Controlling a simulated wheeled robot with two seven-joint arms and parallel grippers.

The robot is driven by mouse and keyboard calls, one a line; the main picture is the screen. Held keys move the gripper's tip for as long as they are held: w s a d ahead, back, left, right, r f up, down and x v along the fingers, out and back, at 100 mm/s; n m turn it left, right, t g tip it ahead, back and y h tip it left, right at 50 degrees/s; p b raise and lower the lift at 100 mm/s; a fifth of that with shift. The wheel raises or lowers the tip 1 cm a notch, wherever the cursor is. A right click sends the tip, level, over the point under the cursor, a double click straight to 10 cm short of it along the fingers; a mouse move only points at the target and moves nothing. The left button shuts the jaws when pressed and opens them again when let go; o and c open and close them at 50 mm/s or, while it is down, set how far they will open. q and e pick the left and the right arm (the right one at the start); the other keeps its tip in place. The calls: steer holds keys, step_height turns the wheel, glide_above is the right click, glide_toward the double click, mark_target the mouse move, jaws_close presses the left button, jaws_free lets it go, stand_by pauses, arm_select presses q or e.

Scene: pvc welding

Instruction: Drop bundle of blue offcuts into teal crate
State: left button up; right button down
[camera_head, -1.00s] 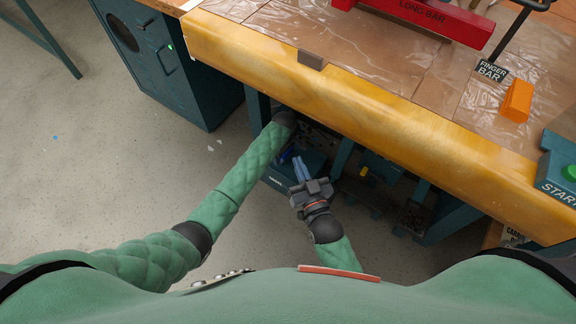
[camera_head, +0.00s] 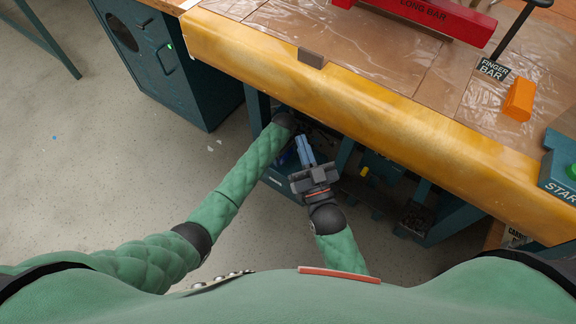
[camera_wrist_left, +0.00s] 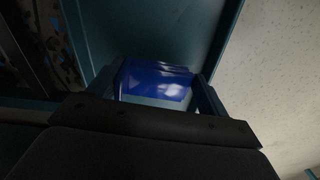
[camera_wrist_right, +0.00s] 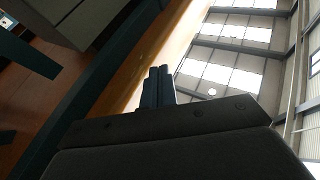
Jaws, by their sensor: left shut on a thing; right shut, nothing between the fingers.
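The bundle of blue offcuts (camera_wrist_left: 155,82) sits between the fingers of my left gripper (camera_wrist_left: 160,90) in the left wrist view, and the gripper is shut on it. In the head view my left arm reaches under the bench edge, and a bit of blue (camera_head: 287,157) shows below its wrist. A teal box with a small white label, apparently the teal crate (camera_head: 279,182), stands just below there. Whether the bundle is inside its rim cannot be told. My right gripper (camera_head: 304,148) is shut and empty, beside the left one; its closed fingers also show in the right wrist view (camera_wrist_right: 158,86).
The bench's yellow front edge (camera_head: 340,78) overhangs the dark space under it. A teal cabinet (camera_head: 170,60) stands at the left. Dark bins (camera_head: 415,217) are under the bench at the right.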

arm_select(q)
steer(key=o, duration=1.1)
arm_select(e)
steer(key=shift+w+a+f, duration=0.1)
steer(key=shift+f, duration=0.15)
arm_select(q)
steer(key=shift+r, duration=0.1)
steer(key=shift+r, duration=0.2)
step_height(320, 180, up, 7)
steer(key=shift+f+p, duration=0.1)
steer(key=shift+p, duration=0.8)
steer(key=shift+r, duration=0.2)
arm_select(e)
steer(key=s+f+g, duration=0.1)
steer(key=f+g, duration=0.2)
steer(key=f, duration=0.7)
steer(key=s+f+g+h, duration=0.1)
steer(key=f+g, duration=0.3)
steer(key=f, duration=0.6)
steer(key=shift+s+a, duration=0.2)
steer(key=shift+s, duration=0.4)
